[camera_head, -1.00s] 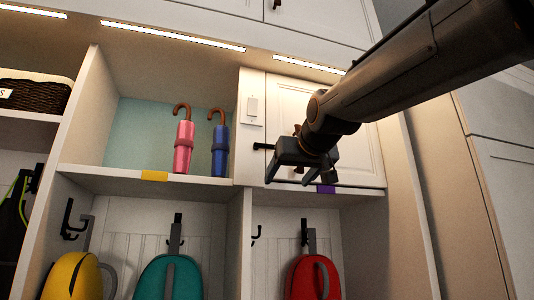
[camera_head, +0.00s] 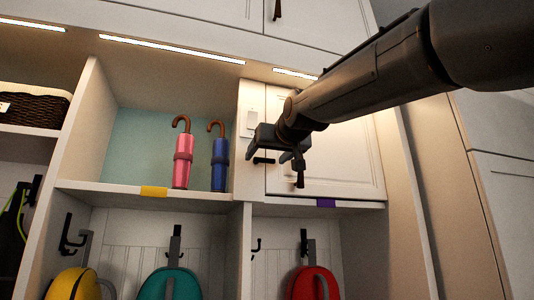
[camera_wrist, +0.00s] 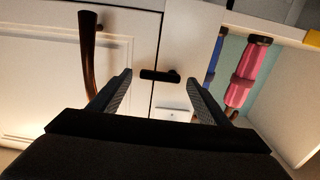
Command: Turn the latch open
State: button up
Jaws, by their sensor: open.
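The latch is a short black bar (camera_head: 264,160) lying horizontally between the white cabinet door (camera_head: 345,165) and the narrow panel on its left. In the wrist view the latch (camera_wrist: 160,75) lies across the seam, ahead of and between my fingertips. My gripper (camera_head: 277,152) is open and empty, in front of the door's left edge; in the wrist view its two fingers (camera_wrist: 160,92) stand wide apart on either side of the latch, with no contact visible. The door's dark brown handle (camera_wrist: 88,55) is left of the fingers in the wrist view, and its lower end (camera_head: 299,178) shows below my gripper.
A white switch plate (camera_head: 250,122) is on the narrow panel. A pink umbrella (camera_head: 183,162) and a blue umbrella (camera_head: 220,165) stand in the open cubby to the left. Teal (camera_head: 150,285) and red (camera_head: 305,284) bags hang below. A purple tag (camera_head: 326,202) marks the ledge.

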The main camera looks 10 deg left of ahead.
jog(key=shift+c, duration=0.2)
jog(key=c, duration=1)
jog(key=n, duration=0.2)
jog(key=n+b, duration=0.1)
jog(key=n, duration=0.1)
jog(key=shift+a+r, duration=0.15)
jog(key=shift+r, duration=0.15)
jog(key=n, duration=0.4)
jog(key=shift+s+a+r+n+b, duration=0.2)
jog(key=shift+a+r+n+b, duration=0.05)
jog(key=shift+r+n+b, duration=0.1)
jog(key=n, duration=0.3)
jog(key=a+n, duration=0.1)
jog(key=n, duration=0.5)
jog(key=shift+s+a+r+p, duration=0.15)
jog(key=shift+s+p, duration=0.15)
jog(key=shift+s, duration=0.1)
